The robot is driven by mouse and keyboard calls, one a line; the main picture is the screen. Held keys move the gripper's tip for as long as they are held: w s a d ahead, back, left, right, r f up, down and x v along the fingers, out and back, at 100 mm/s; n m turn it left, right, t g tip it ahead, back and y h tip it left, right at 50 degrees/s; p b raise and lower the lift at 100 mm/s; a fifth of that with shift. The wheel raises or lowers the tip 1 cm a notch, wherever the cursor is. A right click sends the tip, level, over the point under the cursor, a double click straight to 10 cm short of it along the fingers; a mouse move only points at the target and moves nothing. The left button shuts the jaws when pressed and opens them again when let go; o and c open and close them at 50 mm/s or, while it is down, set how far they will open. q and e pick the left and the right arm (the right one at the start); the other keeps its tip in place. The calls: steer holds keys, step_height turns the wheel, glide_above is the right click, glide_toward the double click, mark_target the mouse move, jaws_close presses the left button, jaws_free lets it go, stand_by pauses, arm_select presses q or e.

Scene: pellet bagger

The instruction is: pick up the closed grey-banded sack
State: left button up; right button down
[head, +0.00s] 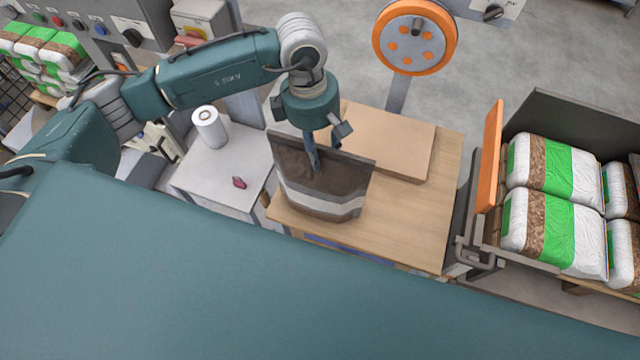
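The grey-banded sack (318,203) stands on the wooden table, dark brown with a grey and white band low around it. Its dark upper edge runs across the top; whether it is sealed is hard to tell from here. My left gripper (325,152) points down at the middle of that edge. One finger reaches down in front of the sack's brown upper face, and the other is farther back, partly hidden by the edge. The fingers look spread apart, and the sack still rests on the table. My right gripper is not in view.
A flat cardboard-coloured board (400,145) lies behind the sack on the wooden table (420,225). An orange wheel (412,45) stands behind. A bin of green-striped sacks (552,165) is at right. A white roll (209,128) and pink item (239,182) sit on the side table.

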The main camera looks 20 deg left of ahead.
arm_select(q)
steer(key=shift+f, duration=0.1)
stand_by(0.5)
jaws_close()
